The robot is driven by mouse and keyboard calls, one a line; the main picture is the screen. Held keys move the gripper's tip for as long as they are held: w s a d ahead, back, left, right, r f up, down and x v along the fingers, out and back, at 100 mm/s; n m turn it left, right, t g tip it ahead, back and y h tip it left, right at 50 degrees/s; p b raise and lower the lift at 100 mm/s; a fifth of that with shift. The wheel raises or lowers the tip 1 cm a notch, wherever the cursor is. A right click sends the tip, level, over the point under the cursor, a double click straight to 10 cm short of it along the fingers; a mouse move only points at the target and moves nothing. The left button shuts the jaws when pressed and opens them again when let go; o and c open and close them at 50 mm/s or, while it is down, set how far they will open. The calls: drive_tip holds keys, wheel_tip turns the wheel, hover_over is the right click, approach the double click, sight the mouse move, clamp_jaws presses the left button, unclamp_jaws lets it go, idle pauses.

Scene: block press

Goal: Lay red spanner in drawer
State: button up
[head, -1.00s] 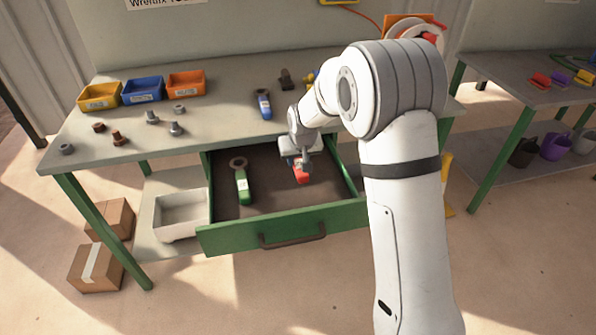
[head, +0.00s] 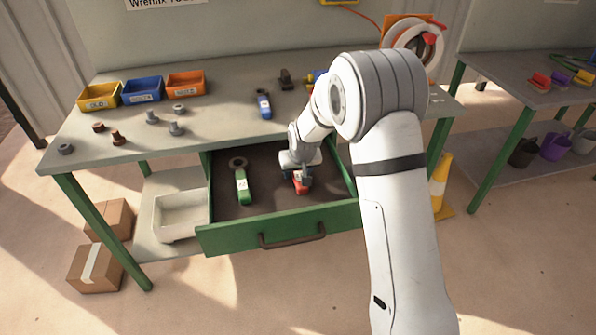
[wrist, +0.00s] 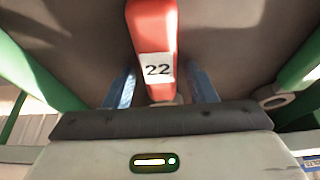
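The red spanner (head: 302,187) is inside the open drawer (head: 285,226), on its right side, and appears to lie on the dark floor. My gripper (head: 300,174) is low over it and hides part of it. In the wrist view the red handle (wrist: 152,30) with a white "22" label lies between my two blue fingers (wrist: 161,82). A gap shows on each side of the handle, wider on the right, so the fingers look open around it. The spanner's far part is out of the wrist view.
A green spanner (head: 241,182) lies in the drawer's left part, with free floor between. On the bench above lie a blue spanner (head: 264,104), several bolts and nuts, and yellow (head: 99,96), blue (head: 143,89) and orange (head: 185,83) bins.

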drive_tip(key=shift+r, duration=0.25)
drive_tip(key=s+d+r+m, duration=0.1)
drive_tip(key=s+d+r, duration=0.35)
drive_tip(key=r, duration=0.35)
drive_tip(key=s+d+r, duration=0.3)
drive_tip(key=s+r, duration=0.3)
drive_tip(key=r, duration=0.1)
drive_tip(key=s+d+r, duration=0.1)
drive_tip(key=s+d, duration=0.2)
drive_tip(key=s, duration=0.5)
drive_tip(key=s+d+m+g, duration=0.1)
drive_tip(key=s+d, duration=0.3)
drive_tip(key=s, duration=0.3)
drive_tip(key=s+d+r+m+g+h, duration=0.1)
drive_tip(key=s+d, duration=0.3)
drive_tip(key=s, duration=0.4)
drive_tip(key=shift+s+r, duration=0.35)
drive_tip(key=shift+d, duration=0.1)
